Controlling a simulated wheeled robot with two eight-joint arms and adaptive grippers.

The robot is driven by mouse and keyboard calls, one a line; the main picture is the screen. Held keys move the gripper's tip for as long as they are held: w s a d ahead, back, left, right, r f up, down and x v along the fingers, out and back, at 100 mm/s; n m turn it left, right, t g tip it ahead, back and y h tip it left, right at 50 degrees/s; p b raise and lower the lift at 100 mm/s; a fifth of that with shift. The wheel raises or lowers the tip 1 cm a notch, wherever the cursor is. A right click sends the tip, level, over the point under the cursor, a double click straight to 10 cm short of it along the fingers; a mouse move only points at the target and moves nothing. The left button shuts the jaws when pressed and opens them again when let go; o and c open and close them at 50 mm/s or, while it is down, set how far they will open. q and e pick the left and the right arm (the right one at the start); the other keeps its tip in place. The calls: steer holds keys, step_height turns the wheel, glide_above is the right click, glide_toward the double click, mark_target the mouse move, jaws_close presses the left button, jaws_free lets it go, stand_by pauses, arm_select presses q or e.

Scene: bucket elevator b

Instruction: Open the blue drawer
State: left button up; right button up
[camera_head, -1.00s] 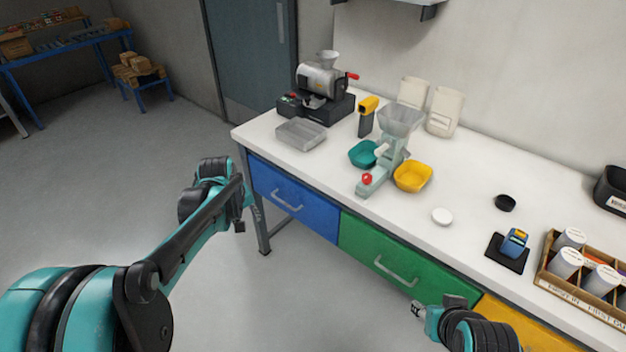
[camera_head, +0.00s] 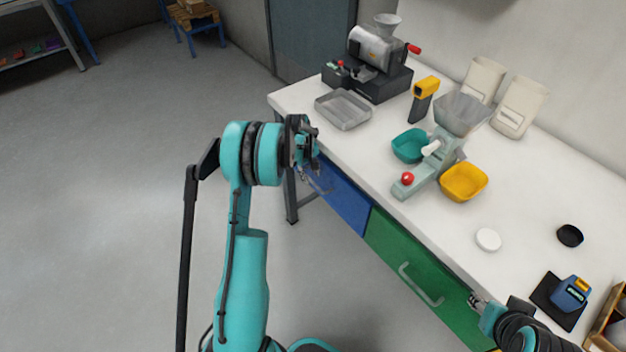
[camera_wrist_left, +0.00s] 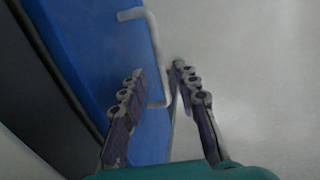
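The blue drawer (camera_head: 349,205) is under the left end of the white bench and looks shut. Its pale bar handle (camera_head: 319,183) is partly hidden by my left gripper in the head view. My left gripper (camera_head: 312,168) is in front of the drawer. In the left wrist view the left gripper (camera_wrist_left: 160,72) is open, with its fingers apart. The drawer handle (camera_wrist_left: 153,45) passes between or just beyond the fingertips there; I cannot tell whether they touch it. My right gripper (camera_head: 474,300) is by the green drawer, too small to read.
The green drawer (camera_head: 395,255) adjoins the blue one on the right. On the white bench (camera_head: 525,200) stand a grey tray (camera_head: 343,110), a mill (camera_head: 378,55), a teal bowl (camera_head: 408,147) and a yellow bowl (camera_head: 464,182). The floor (camera_head: 100,200) at left is clear.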

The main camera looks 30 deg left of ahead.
arm_select(q)
steer(key=shift+w+d+f+b, duration=0.1)
steer(key=shift+f+b, duration=0.1)
steer(key=shift+f, duration=0.45)
steer(key=shift+w+f+b, duration=0.1)
steer(key=shift+f+b, duration=0.05)
steer(key=shift+f, duration=0.5)
jaws_close()
